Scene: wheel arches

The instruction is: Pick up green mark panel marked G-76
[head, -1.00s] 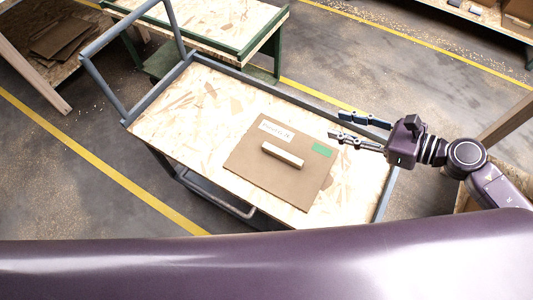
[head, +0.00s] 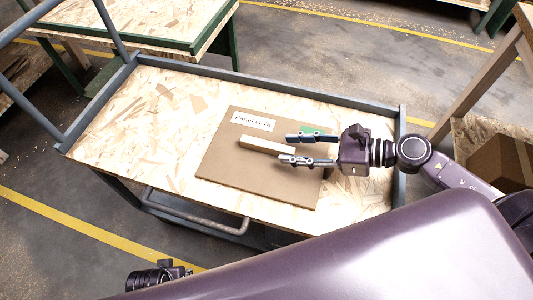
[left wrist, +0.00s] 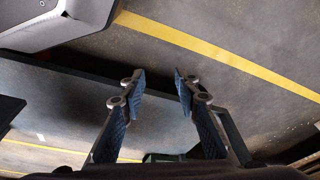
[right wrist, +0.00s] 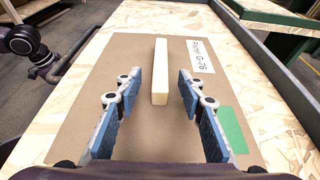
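The brown panel (head: 228,169) lies flat on the cart, with a white label reading "Panel G-76" (head: 254,121), a green mark (head: 312,129) and a pale wooden bar handle (head: 266,145). In the right wrist view, the handle (right wrist: 160,72) stands ahead, between the lines of the two fingers, and the green mark (right wrist: 232,134) is beside the right finger. My right gripper (head: 286,149) is open and empty, over the panel at the handle's right end. My left gripper (left wrist: 158,80) is open and empty over the floor; the head view shows only part of that arm.
The cart (head: 140,110) has a chipboard top with a raised grey rim and a tall handle at its left. A green-edged table (head: 150,42) stands behind it. A wooden frame with a cardboard box (head: 500,163) is at the right. Chipboard left of the panel is clear.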

